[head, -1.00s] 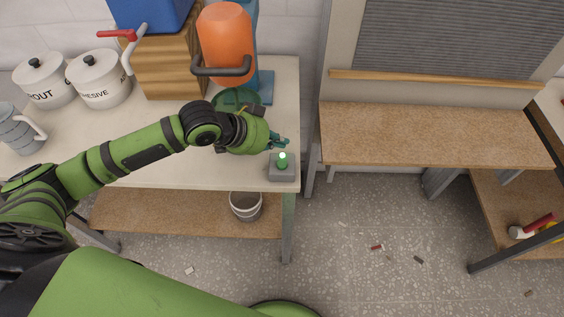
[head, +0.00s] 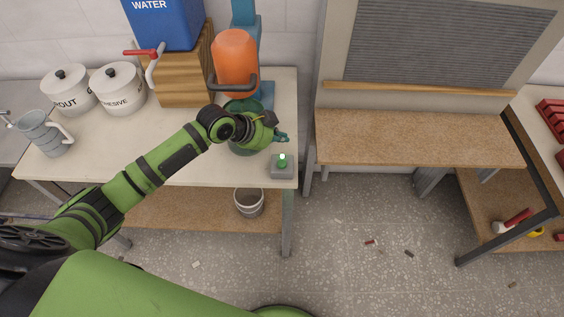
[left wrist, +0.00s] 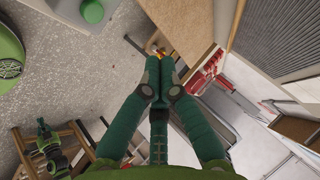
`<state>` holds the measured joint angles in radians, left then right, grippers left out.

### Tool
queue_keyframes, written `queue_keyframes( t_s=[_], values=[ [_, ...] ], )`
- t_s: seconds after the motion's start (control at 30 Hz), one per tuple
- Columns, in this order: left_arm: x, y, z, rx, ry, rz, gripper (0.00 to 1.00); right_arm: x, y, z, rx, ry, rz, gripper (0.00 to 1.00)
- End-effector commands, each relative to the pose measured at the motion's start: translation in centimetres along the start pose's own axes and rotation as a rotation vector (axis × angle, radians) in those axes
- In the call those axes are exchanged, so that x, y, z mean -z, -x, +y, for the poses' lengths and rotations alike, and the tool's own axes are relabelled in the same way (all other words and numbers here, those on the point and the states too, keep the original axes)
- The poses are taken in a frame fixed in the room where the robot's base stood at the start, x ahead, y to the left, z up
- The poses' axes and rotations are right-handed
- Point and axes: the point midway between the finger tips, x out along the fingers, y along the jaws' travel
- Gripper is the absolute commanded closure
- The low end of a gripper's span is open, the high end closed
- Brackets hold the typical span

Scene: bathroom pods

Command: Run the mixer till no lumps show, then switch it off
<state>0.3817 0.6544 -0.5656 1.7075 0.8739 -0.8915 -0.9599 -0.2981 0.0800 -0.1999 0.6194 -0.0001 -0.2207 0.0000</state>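The mixer has an orange motor head (head: 236,52) with a dark handle on a blue stand at the back of the bench. A dark green tub (head: 246,104) stands under it, mostly hidden by my left arm; its contents cannot be seen. A grey switch box (head: 282,172) with a lit green button (head: 282,160) sits at the bench's front right corner. Box and button also show at the top of the left wrist view (left wrist: 92,11). My left gripper (head: 283,137) is just behind the button, apart from it. Its fingers (left wrist: 160,62) are together and empty.
White lidded pots (head: 118,88) and a grey jug (head: 45,134) stand at left. A blue water container (head: 165,22) with a red-handled tap sits on a wooden block. A bucket (head: 249,203) is on the lower shelf. Small debris lies on the floor at right.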

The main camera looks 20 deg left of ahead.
Motion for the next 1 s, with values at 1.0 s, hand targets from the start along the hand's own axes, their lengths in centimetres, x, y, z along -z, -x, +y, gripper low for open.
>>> queue_keyframes(
  t_s=[1.0],
  values=[
    [-4.5, -6.1, 4.5, -0.001, 0.001, -0.001, 1.0, -0.8, -7.6, -0.2, 0.0, 0.0, 0.0, 1.0]
  ],
)
